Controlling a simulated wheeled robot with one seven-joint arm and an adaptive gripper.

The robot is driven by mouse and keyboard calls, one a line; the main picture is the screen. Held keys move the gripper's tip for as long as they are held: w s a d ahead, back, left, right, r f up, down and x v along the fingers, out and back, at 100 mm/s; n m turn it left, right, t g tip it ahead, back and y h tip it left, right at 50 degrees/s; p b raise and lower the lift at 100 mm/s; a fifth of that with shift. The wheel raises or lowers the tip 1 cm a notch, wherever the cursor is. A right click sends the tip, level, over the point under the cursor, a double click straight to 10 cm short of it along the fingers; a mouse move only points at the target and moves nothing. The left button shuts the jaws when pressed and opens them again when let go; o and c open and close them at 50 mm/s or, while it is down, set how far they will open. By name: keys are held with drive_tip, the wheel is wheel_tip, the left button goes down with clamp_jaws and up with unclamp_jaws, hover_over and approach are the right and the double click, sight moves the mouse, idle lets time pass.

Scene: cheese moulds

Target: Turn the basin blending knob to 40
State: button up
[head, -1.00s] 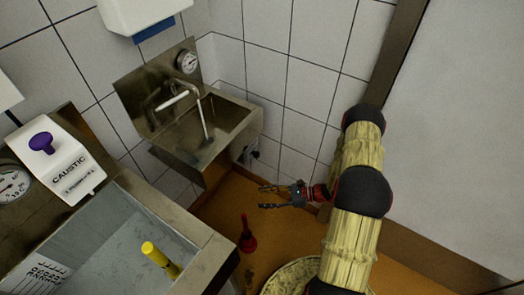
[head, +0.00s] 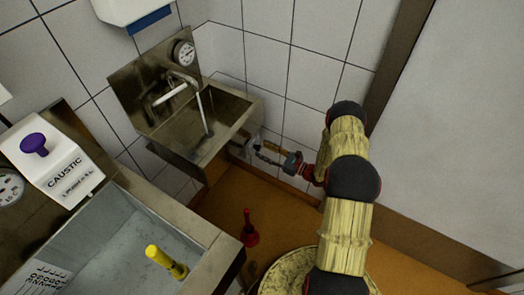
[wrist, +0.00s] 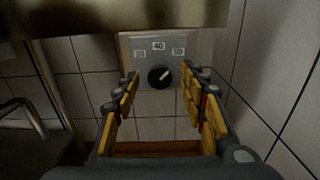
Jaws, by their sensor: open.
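The blending knob (wrist: 159,77) is a small black round knob on a grey plate (wrist: 143,74) in the wrist view. Labels sit above it: one hard to read at left, 40 in the middle and what looks like 50 at right. Its pale mark seems to point up and to the right, between 40 and the right label. My gripper (wrist: 160,80) is open, its yellow-padded fingers on either side of the knob; contact is not visible. In the head view my gripper (head: 263,152) is below and right of the steel basin (head: 235,98); the knob cannot be made out there.
The basin's underside (wrist: 120,18) crosses the top of the wrist view. Tiled wall stands close behind and to the right. In the head view, a larger sink (head: 205,255), a red-handled plunger-like thing (head: 250,232) and a round drum (head: 285,270) stand nearby.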

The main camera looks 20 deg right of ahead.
drive_tip(key=shift+x, duration=0.85)
drive_tip(key=shift+c, duration=1.3)
drive_tip(key=c, duration=0.8)
clamp_jaws()
drive_tip(key=shift+n, duration=0.3)
drive_tip(key=n+b, duration=0.2)
drive_tip(key=n, duration=0.2)
drive_tip(key=shift+f, duration=0.1)
drive_tip(key=shift+a+n+b, duration=0.1)
drive_tip(key=shift+n+b, duration=0.6)
drive_tip(key=shift+n, duration=1.3)
